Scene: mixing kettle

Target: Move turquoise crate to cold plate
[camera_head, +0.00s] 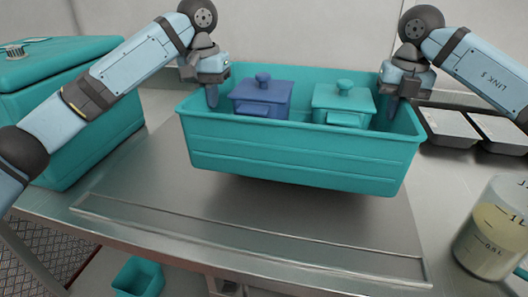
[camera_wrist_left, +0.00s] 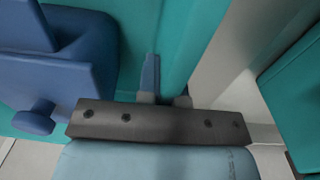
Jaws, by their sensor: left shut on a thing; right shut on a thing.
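The turquoise crate (camera_head: 290,160) is in the middle of the head view, held slightly tilted, its right end lower. A shadow shows under it, so it appears to be off the surface. Inside it stand a blue lidded box (camera_head: 262,97) and a turquoise lidded box (camera_head: 343,103). My left gripper (camera_head: 211,92) is shut on the crate's left end wall. In the left wrist view that gripper (camera_wrist_left: 165,98) has one finger inside the crate wall (camera_wrist_left: 185,45). My right gripper (camera_head: 396,98) is shut on the crate's right end wall. The flat metal plate (camera_head: 270,225) lies beneath the crate.
A large turquoise container (camera_head: 90,125) with a lid stands at the left. A measuring jug (camera_head: 493,232) with yellowish liquid stands at the front right. Metal trays (camera_head: 450,128) sit at the back right. A small turquoise bin (camera_head: 138,278) is below the counter's front edge.

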